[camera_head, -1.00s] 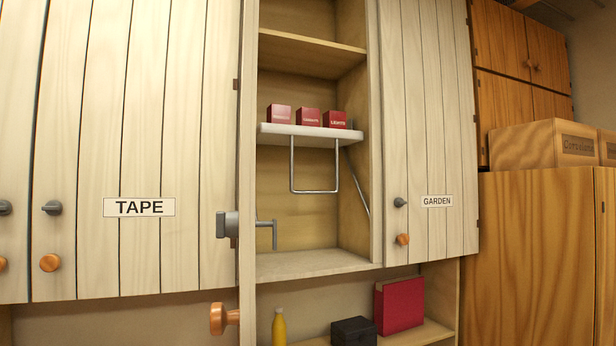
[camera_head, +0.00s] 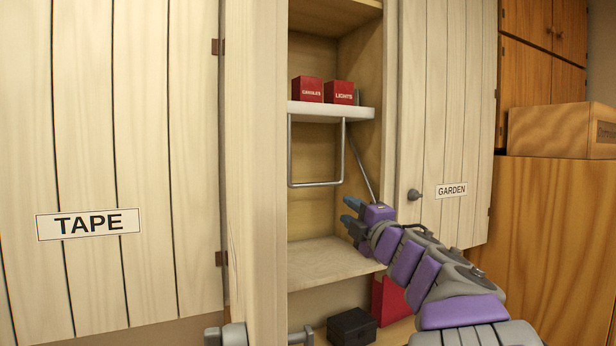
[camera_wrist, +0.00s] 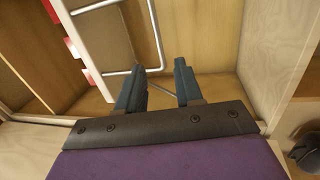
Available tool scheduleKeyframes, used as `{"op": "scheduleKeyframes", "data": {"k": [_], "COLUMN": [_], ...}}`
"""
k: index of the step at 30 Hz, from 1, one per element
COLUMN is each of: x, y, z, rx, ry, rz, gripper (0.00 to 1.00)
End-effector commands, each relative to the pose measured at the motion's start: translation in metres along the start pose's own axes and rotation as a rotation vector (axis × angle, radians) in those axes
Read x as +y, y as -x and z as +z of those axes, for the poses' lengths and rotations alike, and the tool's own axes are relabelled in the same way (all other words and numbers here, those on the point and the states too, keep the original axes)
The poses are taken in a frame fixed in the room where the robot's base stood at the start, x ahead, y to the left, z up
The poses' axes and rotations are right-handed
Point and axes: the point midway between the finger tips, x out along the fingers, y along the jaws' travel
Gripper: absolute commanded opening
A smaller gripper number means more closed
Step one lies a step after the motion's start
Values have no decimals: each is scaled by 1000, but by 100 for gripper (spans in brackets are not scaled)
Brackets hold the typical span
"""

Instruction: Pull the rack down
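The rack is a white shelf (camera_head: 331,112) with a grey wire handle (camera_head: 316,184) hanging below it, inside the open cabinet. Two red boxes (camera_head: 308,89) (camera_head: 339,92) show on it. A thin metal strut (camera_head: 362,170) runs down from its right side. My gripper (camera_head: 350,212) is in front of the cabinet opening, right of and below the handle. In the wrist view my gripper (camera_wrist: 157,84) has its two fingers apart with nothing between them. The handle (camera_wrist: 133,80) lies beyond them to the left, close to the left fingertip; contact cannot be told.
An open door edge (camera_head: 253,170) stands left of the opening. Below are a black box (camera_head: 352,327) and a red box (camera_head: 395,300). The cabinet floor (camera_head: 325,262) is bare.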

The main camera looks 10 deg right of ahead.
Motion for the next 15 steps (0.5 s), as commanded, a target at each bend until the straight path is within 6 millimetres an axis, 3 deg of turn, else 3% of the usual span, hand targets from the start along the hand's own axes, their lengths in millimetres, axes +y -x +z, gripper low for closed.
{"op": "scheduleKeyframes", "data": {"k": [8,15], "x": [2,1], "y": [-13,-50], "z": [-2,-12], "rx": [60,60], "ry": [31,34], "rz": [0,-2], "gripper": [36,36]}}
